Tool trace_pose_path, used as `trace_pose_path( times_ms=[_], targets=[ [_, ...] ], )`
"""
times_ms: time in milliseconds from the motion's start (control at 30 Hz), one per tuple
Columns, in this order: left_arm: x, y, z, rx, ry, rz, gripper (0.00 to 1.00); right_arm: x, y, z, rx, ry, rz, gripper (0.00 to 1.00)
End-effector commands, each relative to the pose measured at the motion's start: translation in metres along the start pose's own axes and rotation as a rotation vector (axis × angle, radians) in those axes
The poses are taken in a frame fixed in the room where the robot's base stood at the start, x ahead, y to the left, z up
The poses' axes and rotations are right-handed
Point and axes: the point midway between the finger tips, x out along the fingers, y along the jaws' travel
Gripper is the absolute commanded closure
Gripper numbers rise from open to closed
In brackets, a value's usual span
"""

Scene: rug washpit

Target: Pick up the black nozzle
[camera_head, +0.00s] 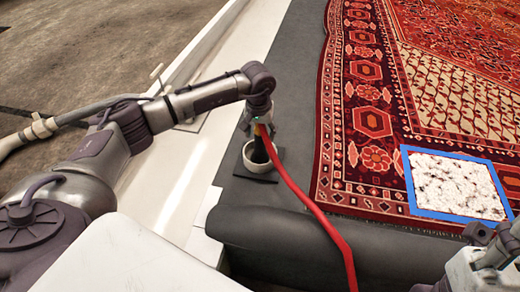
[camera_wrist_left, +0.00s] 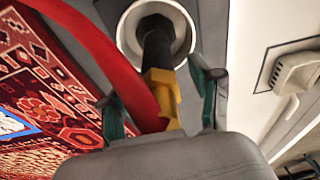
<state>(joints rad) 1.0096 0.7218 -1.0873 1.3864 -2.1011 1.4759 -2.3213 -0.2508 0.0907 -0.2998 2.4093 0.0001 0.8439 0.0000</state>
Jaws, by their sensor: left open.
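The black nozzle (camera_head: 260,151) stands in a round pale cup (camera_head: 249,165) on the dark mat. In the left wrist view the nozzle (camera_wrist_left: 157,45) reaches into the cup (camera_wrist_left: 185,22), so its far end is hidden. A yellow fitting (camera_wrist_left: 163,93) and a red hose (camera_wrist_left: 95,50) join its near end. My left gripper (camera_head: 259,124) is right above the cup. In the left wrist view its green-padded fingers (camera_wrist_left: 158,95) are apart, one on each side of the yellow fitting and hose. My right gripper (camera_head: 492,245) shows partly at the lower right edge; its fingers are unclear.
The red hose runs from the cup down to the bottom edge. A patterned red rug (camera_head: 365,120) lies to the right, with a blue-framed speckled white panel (camera_head: 455,185) on it. A dark rolled edge (camera_head: 290,235) lies in front. A pale ledge (camera_head: 185,165) runs on the left.

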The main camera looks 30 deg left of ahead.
Motion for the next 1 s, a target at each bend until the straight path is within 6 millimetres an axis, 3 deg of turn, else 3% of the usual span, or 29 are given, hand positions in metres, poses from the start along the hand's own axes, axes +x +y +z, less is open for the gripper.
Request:
trace_pose_path(
  times_ms=[133, 500, 767, 933, 1000],
  targets=[
    [-0.002, 0.000, 0.000, 0.000, 0.000, 0.001, 0.40, 0.001, 0.000, 0.000, 0.000, -0.001, 0.000, 0.64],
    [-0.002, 0.000, 0.000, 0.000, 0.000, 0.000, 1.00, 0.001, 0.000, 0.000, 0.001, -0.001, 0.000, 0.64],
    [-0.004, 0.000, -0.001, 0.000, 0.002, 0.001, 1.00, 0.002, 0.000, -0.001, 0.001, -0.001, 0.000, 0.64],
    [-0.017, 0.000, -0.003, 0.000, 0.002, 0.002, 1.00, 0.007, 0.000, -0.004, 0.001, 0.005, 0.003, 0.64],
    [-0.028, 0.000, -0.005, 0.000, 0.002, 0.002, 1.00, -0.002, 0.000, -0.003, 0.004, -0.037, 0.014, 0.64]
  ],
)
